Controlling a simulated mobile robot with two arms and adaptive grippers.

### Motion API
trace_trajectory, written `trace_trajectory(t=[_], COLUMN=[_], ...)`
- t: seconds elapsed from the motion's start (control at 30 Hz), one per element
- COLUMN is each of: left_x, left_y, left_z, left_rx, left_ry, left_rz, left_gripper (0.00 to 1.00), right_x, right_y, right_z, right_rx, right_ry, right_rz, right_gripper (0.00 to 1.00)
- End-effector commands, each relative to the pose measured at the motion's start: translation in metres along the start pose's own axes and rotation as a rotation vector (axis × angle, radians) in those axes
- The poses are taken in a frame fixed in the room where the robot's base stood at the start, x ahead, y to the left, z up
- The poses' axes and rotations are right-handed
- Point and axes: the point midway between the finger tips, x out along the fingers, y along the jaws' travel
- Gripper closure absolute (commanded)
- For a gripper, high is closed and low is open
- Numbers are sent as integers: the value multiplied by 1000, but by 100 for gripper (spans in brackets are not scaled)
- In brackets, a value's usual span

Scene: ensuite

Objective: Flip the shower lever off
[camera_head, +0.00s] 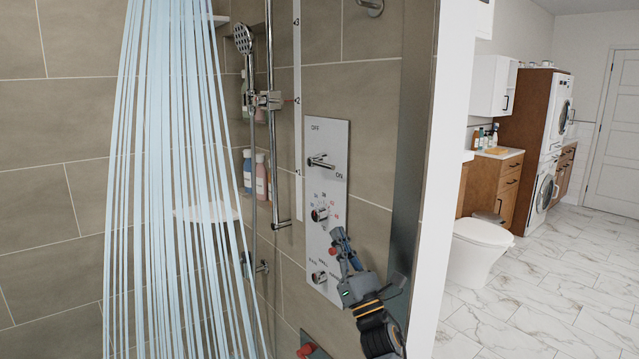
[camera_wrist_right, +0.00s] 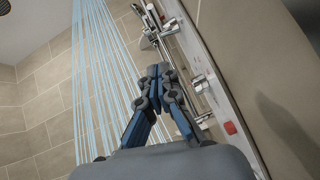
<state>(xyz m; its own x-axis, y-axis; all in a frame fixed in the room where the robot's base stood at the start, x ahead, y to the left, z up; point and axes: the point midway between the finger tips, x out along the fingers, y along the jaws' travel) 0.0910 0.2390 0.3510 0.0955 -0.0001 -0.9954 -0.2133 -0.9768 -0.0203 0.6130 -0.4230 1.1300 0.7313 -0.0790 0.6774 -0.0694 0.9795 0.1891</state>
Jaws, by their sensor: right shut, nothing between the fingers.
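The shower lever (camera_head: 320,162) is a chrome handle on a pale control panel (camera_head: 328,128). It sticks out roughly level to the right, between the OFF mark above and the ON mark at lower right. Pale blue streams of water (camera_head: 170,180) fall at the left. My right gripper (camera_head: 338,234) is shut and empty in front of the panel, below the lever and close to the middle knob (camera_head: 320,214). In the right wrist view its closed fingers (camera_wrist_right: 158,70) point upward, with chrome fittings beyond them. My left gripper is not in view.
A lower knob (camera_head: 319,277) sits beneath the middle one. A hand shower (camera_head: 243,39) hangs on a vertical rail (camera_head: 271,120) left of the panel. Bottles (camera_head: 261,175) stand on a corner shelf. A wall edge (camera_head: 440,170) closes the shower on the right, with a toilet (camera_head: 478,245) beyond.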

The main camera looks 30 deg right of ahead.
Motion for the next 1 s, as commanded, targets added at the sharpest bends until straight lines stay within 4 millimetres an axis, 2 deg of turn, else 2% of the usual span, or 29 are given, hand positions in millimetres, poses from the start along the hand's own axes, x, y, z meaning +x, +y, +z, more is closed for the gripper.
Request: trace_trajectory(t=[0.23, 0.37, 0.47, 0.87, 1.0], left_x=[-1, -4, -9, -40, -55], left_y=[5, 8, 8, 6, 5], left_z=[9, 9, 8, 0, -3], left_rx=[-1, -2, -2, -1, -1], left_ry=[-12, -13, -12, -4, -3], left_rz=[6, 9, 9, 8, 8], left_gripper=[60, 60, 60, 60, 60], right_x=[0, 6, 20, 104, 119], right_y=[0, 0, 0, 0, 0], right_z=[0, 0, 2, 2, 18], right_rx=[2, 3, 4, 6, 3], right_ry=[1, 2, 0, 1, 2], right_rz=[-1, -1, -1, -1, -2], right_gripper=[100, 100, 100, 100, 100])
